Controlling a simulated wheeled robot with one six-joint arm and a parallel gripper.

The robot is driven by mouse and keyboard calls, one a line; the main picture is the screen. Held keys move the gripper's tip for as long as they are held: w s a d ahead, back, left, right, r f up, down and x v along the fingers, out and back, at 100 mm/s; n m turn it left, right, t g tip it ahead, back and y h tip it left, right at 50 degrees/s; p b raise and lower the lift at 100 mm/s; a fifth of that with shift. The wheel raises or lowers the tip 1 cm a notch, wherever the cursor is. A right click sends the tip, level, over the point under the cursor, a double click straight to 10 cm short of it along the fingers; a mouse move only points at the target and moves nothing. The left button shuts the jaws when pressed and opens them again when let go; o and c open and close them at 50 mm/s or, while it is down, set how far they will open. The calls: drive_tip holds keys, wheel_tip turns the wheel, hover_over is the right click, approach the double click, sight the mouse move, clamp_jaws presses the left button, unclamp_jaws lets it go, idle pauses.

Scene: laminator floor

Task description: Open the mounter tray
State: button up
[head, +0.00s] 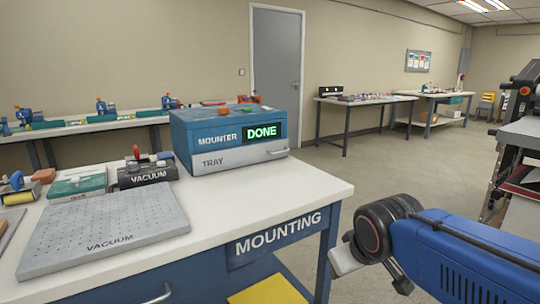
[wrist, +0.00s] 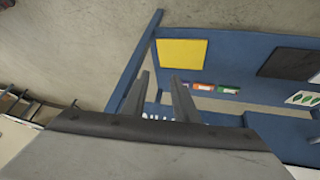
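The mounter (head: 228,133) is a blue box on the white mounting table, and its display reads DONE. Its grey tray (head: 238,157), labelled TRAY, sits flush in the lower front and looks shut. A small handle (head: 277,152) is at the tray's right end. The mounter and tray are not seen in the wrist view.
The mounting table (head: 285,205) holds a perforated vacuum plate (head: 105,228), a black vacuum unit (head: 147,170) and a green box (head: 78,185) left of the mounter. A yellow panel (wrist: 182,53) lies low in the table's frame. Open floor is to the right.

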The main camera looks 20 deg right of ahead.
sight(281, 152)
drive_tip(key=w+d+r+n+t, duration=0.3)
drive_tip(key=w+r+n, duration=0.1)
drive_tip(key=w, duration=0.5)
drive_tip(key=w+d+r+n+t, duration=0.3)
drive_tip(key=w+r, duration=0.4)
drive_tip(key=w, duration=0.3)
drive_tip(key=w+d+r+n+t, duration=0.3)
drive_tip(key=w+r+n, duration=0.2)
drive_tip(key=w, duration=0.5)
drive_tip(key=shift+d+r+n, duration=0.15)
drive_tip(key=shift+r+n, duration=0.1)
drive_tip(key=shift+n, duration=0.05)
drive_tip(key=w+n+y, duration=0.1)
drive_tip(key=n, duration=0.1)
drive_tip(key=w+a+n+y, duration=0.1)
drive_tip(key=w+n, duration=0.1)
drive_tip(key=w+n+y, duration=0.1)
drive_tip(key=y, duration=0.1)
drive_tip(key=shift+w+a+f+n, duration=0.1)
drive_tip(key=shift+w+a+n, duration=0.2)
drive_tip(key=shift+n, duration=0.1)
drive_tip(key=shift+w+a+f+n+y, duration=0.25)
drive_tip(key=shift+w+f+n+y, duration=0.1)
drive_tip(key=shift+n+y, duration=0.35)
drive_tip(key=shift+w+a+n, duration=0.2)
drive_tip(key=shift+w+n, duration=0.1)
drive_tip(key=shift+w, duration=0.15)
drive_tip(key=x, duration=1.6)
drive_tip(key=shift+w+f, duration=0.15)
drive_tip(key=shift+f, duration=0.05)
